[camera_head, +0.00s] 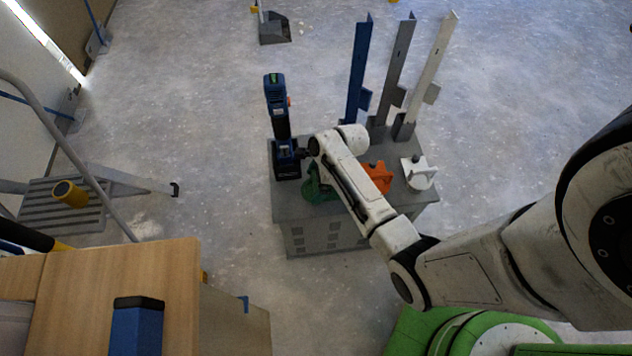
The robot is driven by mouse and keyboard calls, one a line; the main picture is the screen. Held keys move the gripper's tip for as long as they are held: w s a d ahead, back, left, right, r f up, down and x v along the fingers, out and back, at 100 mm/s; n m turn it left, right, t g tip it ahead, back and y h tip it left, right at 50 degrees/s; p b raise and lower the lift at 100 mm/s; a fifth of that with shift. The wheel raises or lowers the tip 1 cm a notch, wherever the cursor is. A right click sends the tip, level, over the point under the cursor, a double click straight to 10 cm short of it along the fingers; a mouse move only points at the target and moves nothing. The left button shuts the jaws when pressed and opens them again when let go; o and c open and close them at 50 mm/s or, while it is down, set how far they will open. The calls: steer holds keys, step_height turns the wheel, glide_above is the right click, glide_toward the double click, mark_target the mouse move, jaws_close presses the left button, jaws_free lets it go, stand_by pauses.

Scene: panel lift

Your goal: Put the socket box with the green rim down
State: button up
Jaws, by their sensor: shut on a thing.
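I cannot make out a socket box with a green rim in the head camera view. A blue and black power tool (278,112) with a small green patch on top stands upright at the left side of a grey cabinet top (352,208). The fingertips are small and dark, so the exact grip is hard to see. A green piece (317,187) sits on the cabinet just below my gripper, partly hidden by my arm.
An orange piece (379,177) and a white piece (418,172) stand on the cabinet, right of my forearm. Blue (358,75), grey (398,75) and white (432,75) uprights rise behind them. A wooden surface (165,270) is at lower left, a step (65,205) farther left.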

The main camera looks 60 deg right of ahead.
steer(key=o, duration=1.1)
steer(key=p+v, duration=0.2)
steer(key=v, duration=0.9)
steer(key=s+a+r+n+g+h, duration=0.1)
steer(key=s+a+r+n, duration=0.2)
steer(key=n, duration=1.1)
steer(key=s+a+r+n+g+h, duration=0.1)
steer(key=s+a+r+n+h, duration=0.1)
steer(key=s+a+r+n, duration=0.2)
steer(key=shift+s+a+n, duration=1.85)
steer(key=shift+a+n, duration=1.9)
steer(key=shift+n, duration=1.35)
